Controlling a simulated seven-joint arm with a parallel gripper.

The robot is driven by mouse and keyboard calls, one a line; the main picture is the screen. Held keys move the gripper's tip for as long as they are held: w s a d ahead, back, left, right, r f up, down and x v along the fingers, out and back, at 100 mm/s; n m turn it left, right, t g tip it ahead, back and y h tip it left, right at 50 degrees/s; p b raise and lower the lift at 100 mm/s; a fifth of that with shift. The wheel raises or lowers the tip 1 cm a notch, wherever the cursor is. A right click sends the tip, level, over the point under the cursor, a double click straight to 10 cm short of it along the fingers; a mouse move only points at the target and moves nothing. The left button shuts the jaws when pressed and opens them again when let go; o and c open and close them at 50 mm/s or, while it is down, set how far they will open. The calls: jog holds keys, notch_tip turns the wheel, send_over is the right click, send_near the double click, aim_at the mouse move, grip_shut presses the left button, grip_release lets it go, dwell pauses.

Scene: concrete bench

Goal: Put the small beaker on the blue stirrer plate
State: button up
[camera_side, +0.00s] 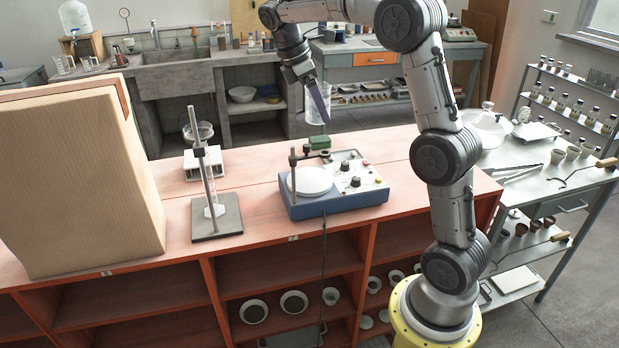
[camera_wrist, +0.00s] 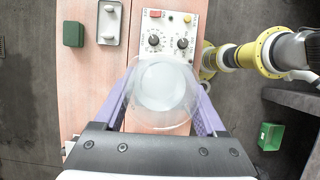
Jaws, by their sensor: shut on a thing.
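My gripper (camera_side: 321,108) is shut on a clear small beaker (camera_side: 313,112), held in the air above and behind the bench top. In the wrist view the beaker (camera_wrist: 163,92) sits between the purple fingers of my gripper (camera_wrist: 163,75). The blue stirrer plate (camera_side: 340,203) stands on the red bench, with a round white top (camera_side: 309,181) and a knobbed panel. Its panel (camera_wrist: 168,35) shows beyond the beaker in the wrist view. I cannot tell whether the pale disc inside the beaker's outline is its base or something below.
A post rises beside the white top (camera_side: 293,172). A rod stand (camera_side: 217,219) and white rack (camera_side: 193,170) are left of the stirrer. A large cardboard box (camera_side: 80,185) fills the bench's left end. A green box (camera_side: 319,142) lies behind the stirrer.

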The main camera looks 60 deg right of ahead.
aim_at(310, 97)
jog(key=a+r, duration=0.2)
jog(key=r, duration=0.1)
jog(key=shift+a, duration=0.25)
jog(key=shift+w+a, duration=0.15)
jog(key=shift+a, duration=0.1)
notch_tip(310, 97, down, 18)
jog(key=shift+r, duration=0.2)
jog(key=shift+f, duration=0.1)
jog(key=o, duration=1.3)
jog(key=shift+a, duration=0.1)
jog(key=shift+c, duration=0.2)
jog(key=v, duration=1.2)
